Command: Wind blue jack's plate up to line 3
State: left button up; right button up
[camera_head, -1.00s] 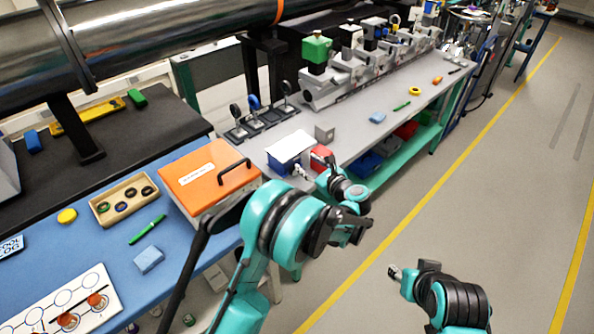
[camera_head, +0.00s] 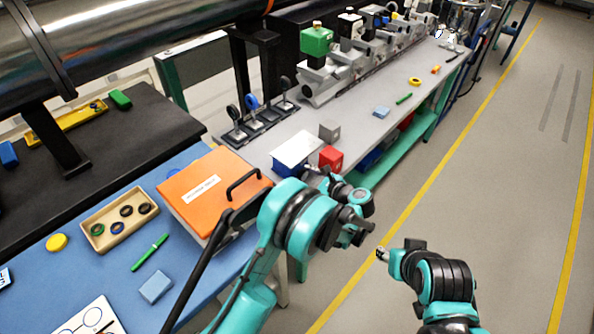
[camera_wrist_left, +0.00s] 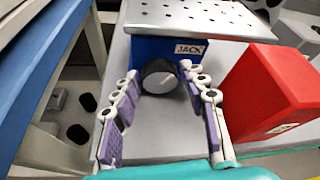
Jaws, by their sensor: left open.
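The blue jack (camera_head: 287,168) stands on the grey bench near its front end, with its pale plate (camera_head: 297,150) on top. In the left wrist view the jack's blue body (camera_wrist_left: 190,46) carries a "JACK" label, under the perforated metal plate (camera_wrist_left: 190,17). A dark round knob (camera_wrist_left: 160,76) faces me. My left gripper (camera_wrist_left: 158,80) is open, its fingers on either side of the knob; contact cannot be told. In the head view my left gripper (camera_head: 318,176) is partly hidden by its arm. My right gripper (camera_head: 383,254) is over the floor. No line marks are readable.
A red block (camera_head: 331,158) stands close right of the jack, also in the left wrist view (camera_wrist_left: 272,92). A grey cube (camera_head: 329,131) is behind. An orange-lidded box (camera_head: 212,188) is on the blue bench to the left. The floor at right is clear.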

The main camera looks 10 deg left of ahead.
pick_arm(q)
jog(key=shift+s+d, duration=0.1)
jog(key=c, duration=0.9)
jog(key=m+g+y+b, duration=0.1)
jog(key=m, duration=0.1)
jog(key=shift+m, duration=0.4)
jog(key=shift+r+m+g+y, duration=0.1)
jog(key=shift+m+g+y, duration=0.45)
jog(key=shift+m, duration=0.25)
jog(key=shift+g+b, duration=0.25)
jog(key=shift+b, duration=0.05)
